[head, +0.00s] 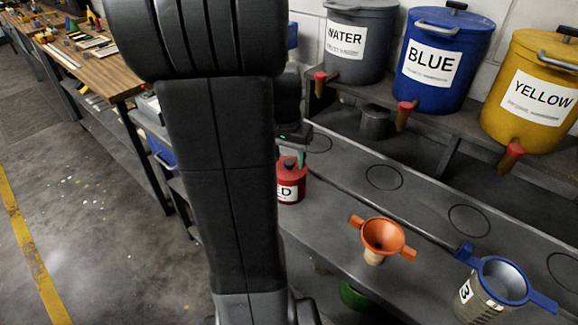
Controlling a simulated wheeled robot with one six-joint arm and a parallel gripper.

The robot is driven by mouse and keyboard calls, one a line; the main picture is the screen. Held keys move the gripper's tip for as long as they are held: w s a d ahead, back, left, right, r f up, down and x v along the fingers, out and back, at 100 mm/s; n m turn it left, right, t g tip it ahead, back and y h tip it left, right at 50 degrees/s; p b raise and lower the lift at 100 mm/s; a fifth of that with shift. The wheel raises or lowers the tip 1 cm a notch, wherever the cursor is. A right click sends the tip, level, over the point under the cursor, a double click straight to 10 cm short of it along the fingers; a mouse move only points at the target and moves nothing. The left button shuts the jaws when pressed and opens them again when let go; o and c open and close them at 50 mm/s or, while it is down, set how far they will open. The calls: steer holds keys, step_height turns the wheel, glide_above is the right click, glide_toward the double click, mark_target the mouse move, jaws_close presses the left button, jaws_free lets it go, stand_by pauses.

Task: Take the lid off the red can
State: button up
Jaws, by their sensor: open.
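The red can (291,187) stands on the dark grey bench, just right of my arm. Its white label shows only a last letter "D", and my arm covers its left part. My gripper (292,150) is open directly above the can, with its fingers pointing down near the can's top. The lid is mostly hidden by the gripper and arm, and I cannot tell whether the fingers touch it.
Large WATER (346,41), BLUE (433,63) and YELLOW (531,96) tanks with red-tipped spouts stand on a shelf behind. An orange funnel (383,235) and a can with a blue funnel (487,288) are at front right. A wooden workbench (107,73) stands left.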

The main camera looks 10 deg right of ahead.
steer(key=shift+w+f, duration=0.1)
steer(key=shift+f, duration=0.3)
steer(key=shift+c, duration=0.4)
steer(key=c, duration=1)
steer(key=shift+o, duration=0.2)
